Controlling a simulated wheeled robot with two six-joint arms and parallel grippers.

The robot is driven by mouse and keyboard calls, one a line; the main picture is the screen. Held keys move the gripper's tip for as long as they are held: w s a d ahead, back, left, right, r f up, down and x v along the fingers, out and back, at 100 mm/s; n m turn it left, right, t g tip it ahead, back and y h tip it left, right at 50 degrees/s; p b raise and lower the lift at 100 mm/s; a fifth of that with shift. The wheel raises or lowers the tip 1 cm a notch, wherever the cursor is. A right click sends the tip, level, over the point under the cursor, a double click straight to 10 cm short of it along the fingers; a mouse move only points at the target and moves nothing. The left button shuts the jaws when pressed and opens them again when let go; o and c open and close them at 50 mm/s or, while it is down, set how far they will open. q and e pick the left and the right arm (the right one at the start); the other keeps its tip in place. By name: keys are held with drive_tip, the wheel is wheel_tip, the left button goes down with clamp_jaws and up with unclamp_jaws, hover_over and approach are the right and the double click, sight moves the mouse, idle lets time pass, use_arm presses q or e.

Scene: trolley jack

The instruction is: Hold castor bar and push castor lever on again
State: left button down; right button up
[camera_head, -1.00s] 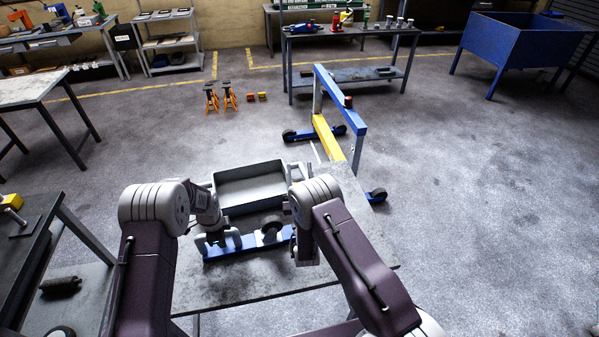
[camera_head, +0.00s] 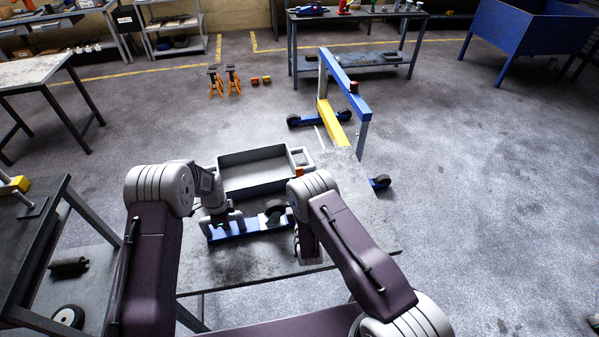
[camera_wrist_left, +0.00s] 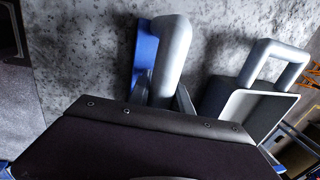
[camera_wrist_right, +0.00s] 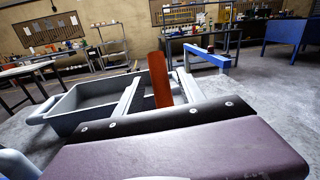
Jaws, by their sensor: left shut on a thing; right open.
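The blue castor bar (camera_head: 247,227) lies on the near part of the grey bench, with a dark castor wheel (camera_head: 273,211) by its right part. My left gripper (camera_head: 221,222) is shut on the bar's light grey handle (camera_wrist_left: 172,55) at the left end. The bar's blue side (camera_wrist_left: 145,55) shows beside this handle in the left wrist view. My right gripper (camera_wrist_right: 159,82) is open. An orange-red lever-like piece (camera_wrist_right: 158,72) stands upright between its fingers in the picture; I cannot tell whether they touch.
A grey tray (camera_head: 225,192) stands on the bench just behind the bar. A blue frame with a yellow beam (camera_head: 333,126) stands beyond the bench. A dark side table (camera_head: 30,262) is at the left. The floor at the right is clear.

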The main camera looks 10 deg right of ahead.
sight(300, 173)
drive_tip(key=w, duration=0.5)
drive_tip(key=shift+w+d, duration=0.35)
drive_tip(key=shift+w, duration=0.05)
clamp_jaws()
idle(0.9)
